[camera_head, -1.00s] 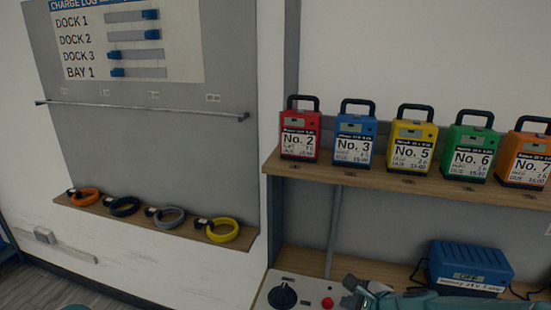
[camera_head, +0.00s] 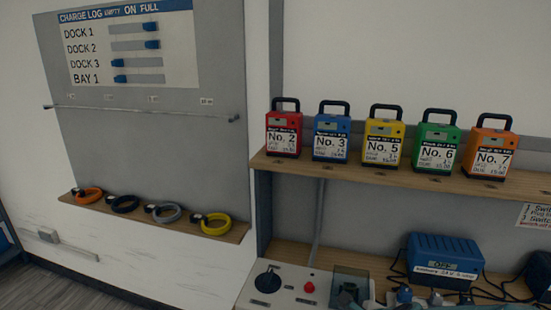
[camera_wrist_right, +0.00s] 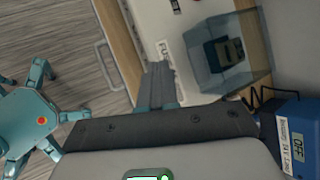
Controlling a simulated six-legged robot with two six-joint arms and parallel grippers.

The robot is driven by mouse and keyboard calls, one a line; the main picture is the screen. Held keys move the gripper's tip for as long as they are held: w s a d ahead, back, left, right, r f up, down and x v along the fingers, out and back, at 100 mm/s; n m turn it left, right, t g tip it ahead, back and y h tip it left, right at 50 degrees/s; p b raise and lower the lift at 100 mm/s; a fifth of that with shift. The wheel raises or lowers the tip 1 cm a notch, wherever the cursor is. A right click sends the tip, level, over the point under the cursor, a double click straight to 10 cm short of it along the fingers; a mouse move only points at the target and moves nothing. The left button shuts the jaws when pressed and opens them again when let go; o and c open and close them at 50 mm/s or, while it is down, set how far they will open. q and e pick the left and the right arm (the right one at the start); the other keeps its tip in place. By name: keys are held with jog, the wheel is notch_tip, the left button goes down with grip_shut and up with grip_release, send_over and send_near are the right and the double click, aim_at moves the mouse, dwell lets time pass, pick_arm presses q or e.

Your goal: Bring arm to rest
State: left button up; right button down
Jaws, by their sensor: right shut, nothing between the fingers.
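My right gripper (camera_wrist_right: 160,85) shows in the right wrist view with its grey fingers together and nothing between them. It points toward the bench's control panel (camera_wrist_right: 180,17) and is beside a see-through box (camera_wrist_right: 228,50) with a dark item inside. In the head view only a small teal part of my arm shows at the bottom edge, in front of the panel. My left gripper is not in view.
The panel holds a dark dial (camera_head: 268,281) and a red button (camera_head: 309,287). A blue charger (camera_head: 445,260) with cables stands right. Several coloured batteries, such as the red one (camera_head: 284,132), line the shelf (camera_head: 350,171). Coiled cables lie on a ledge (camera_head: 75,205).

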jog(key=s+a+f+n+g, duration=0.2)
jog(key=s+f+n+g, duration=0.3)
jog(key=s+f, duration=1.1)
jog(key=s+a+f+n+g, duration=0.1)
jog(key=s+f+n, duration=0.5)
jog(key=n, duration=0.9)
jog(key=s+a, duration=0.1)
jog(key=s, duration=0.2)
jog(key=shift+s+a+f+g, duration=0.25)
jog(key=shift+a+g, duration=0.1)
jog(key=shift+g, duration=0.05)
jog(key=shift+w, duration=0.2)
